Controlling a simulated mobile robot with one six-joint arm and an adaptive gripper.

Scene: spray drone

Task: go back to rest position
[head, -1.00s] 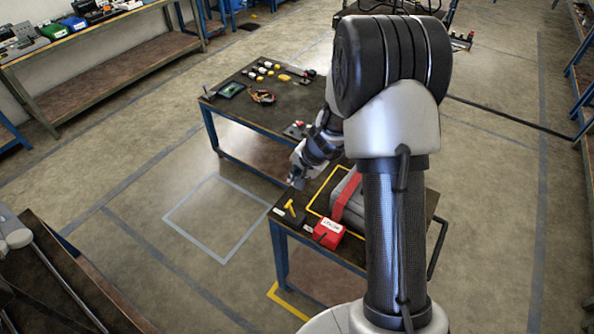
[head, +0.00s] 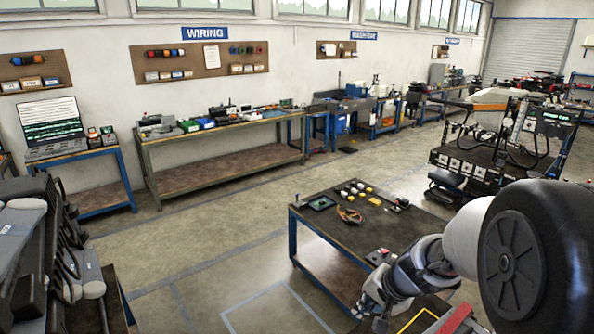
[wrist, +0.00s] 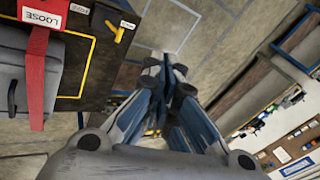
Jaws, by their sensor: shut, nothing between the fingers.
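My gripper (head: 368,304) is at the lower right of the head view, low beside the near dark table, with my arm reaching in from the right. In the wrist view my gripper (wrist: 166,62) points up the picture with its fingers together. Nothing shows between them. Below it is floor, with the table edge to the left. A red box labelled LOOSE (wrist: 45,14) with a red strap lies over a grey case (wrist: 20,75) on that table. The case is mostly out of the head view.
A second dark table (head: 345,225) with small parts stands beyond. A long workbench (head: 220,130) lines the wall. Open floor (head: 200,240) lies to the left.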

